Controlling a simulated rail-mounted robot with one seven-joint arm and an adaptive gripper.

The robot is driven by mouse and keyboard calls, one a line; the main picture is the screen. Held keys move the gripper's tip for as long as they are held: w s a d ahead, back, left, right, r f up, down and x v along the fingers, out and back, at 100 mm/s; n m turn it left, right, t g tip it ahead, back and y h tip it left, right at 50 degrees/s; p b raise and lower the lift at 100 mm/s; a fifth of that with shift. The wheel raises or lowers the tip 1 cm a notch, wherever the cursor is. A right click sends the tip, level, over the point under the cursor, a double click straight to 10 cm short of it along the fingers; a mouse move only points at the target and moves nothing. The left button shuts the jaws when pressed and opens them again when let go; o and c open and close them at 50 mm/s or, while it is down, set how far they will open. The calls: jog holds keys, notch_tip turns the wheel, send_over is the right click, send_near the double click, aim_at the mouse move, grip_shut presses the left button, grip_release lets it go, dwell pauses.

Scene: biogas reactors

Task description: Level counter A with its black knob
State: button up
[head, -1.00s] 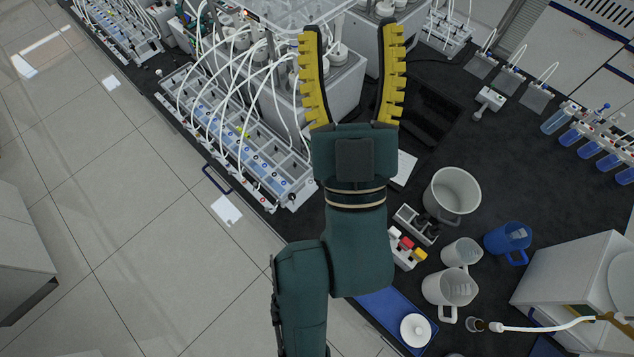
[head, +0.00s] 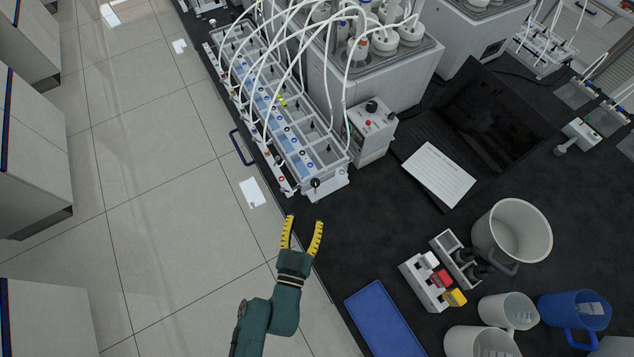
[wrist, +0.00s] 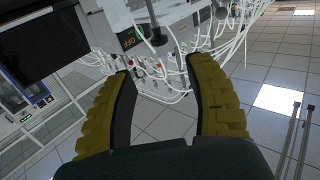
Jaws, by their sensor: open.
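A long clear-walled counter (head: 268,112) with a row of blue cells and white tubes stands along the bench edge in the head view; I cannot read a letter on it. A black knob (head: 315,183) sits at its near end corner. My gripper (head: 305,220) is open and empty, just in front of that end, with its yellow fingers pointing toward the knob and apart from it in the picture. In the wrist view my open fingers (wrist: 163,68) frame the tubes and the counter's end (wrist: 160,80). A dark round knob (wrist: 158,38) also shows there; I cannot tell which one it is.
A grey control box (head: 368,135) with a black knob and red button stands right of the counter. A laptop (head: 440,172), a beaker (head: 515,225), jugs and a blue tray (head: 382,320) lie further right. Tiled floor (head: 170,240) is open on the left.

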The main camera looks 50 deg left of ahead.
aim_at(314, 186)
jog(key=b+x, duration=0.1)
jog(key=x, duration=1.1)
jog(key=shift+d, duration=0.1)
grip_shut()
